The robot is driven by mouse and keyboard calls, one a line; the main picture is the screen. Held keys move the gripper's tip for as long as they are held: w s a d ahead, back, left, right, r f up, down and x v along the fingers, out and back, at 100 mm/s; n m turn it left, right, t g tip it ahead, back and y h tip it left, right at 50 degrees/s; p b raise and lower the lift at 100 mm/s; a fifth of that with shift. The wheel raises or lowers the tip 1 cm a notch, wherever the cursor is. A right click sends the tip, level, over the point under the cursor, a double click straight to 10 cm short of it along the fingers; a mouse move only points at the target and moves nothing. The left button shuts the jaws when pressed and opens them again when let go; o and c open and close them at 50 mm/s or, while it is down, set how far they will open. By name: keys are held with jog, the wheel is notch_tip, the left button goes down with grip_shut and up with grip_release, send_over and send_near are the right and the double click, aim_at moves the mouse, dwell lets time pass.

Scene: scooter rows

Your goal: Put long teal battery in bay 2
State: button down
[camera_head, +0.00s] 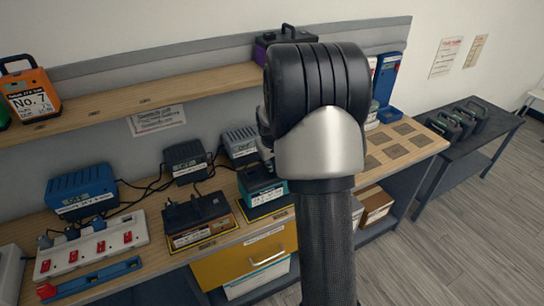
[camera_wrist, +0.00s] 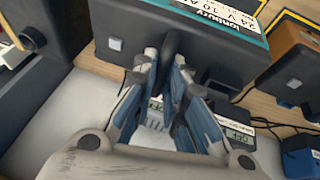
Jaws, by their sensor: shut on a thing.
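The teal battery (camera_head: 262,188) stands on a yellow-and-black-edged mat on the bench in the head view, partly behind my arm. In the wrist view the battery (camera_wrist: 225,50) has a dark body with a teal edge and a white label reading 24 V. My gripper (camera_wrist: 166,58) is shut on its dark handle, between the blue-grey fingers. The head view hides the gripper behind my arm. A black and orange battery (camera_head: 197,222) stands on a similar mat to the left; it also shows in the wrist view (camera_wrist: 297,65). I cannot read any bay number.
Chargers with cables stand behind the batteries: blue (camera_head: 83,190), black (camera_head: 187,160) and grey (camera_head: 240,145). A white switch strip (camera_head: 93,246) lies at left. The shelf (camera_head: 140,105) runs above. Brown squares (camera_head: 392,143) on the right bench end are bare.

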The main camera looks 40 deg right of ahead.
aim_at(272, 173)
jog(key=shift+w+d+f+b, duration=0.1)
jog(key=shift+f+b, duration=0.4)
jog(key=shift+f, duration=0.85)
jog(key=shift+w+f+b, duration=0.1)
jog(key=shift+f+b, duration=0.4)
jog(key=shift+f, duration=0.85)
jog(key=c, duration=2.1)
grip_release()
jog(key=shift+s+f, duration=0.2)
jog(key=shift+f, duration=0.05)
jog(key=o, duration=0.5)
jog(key=shift+c, duration=0.2)
jog(key=shift+r, duration=0.1)
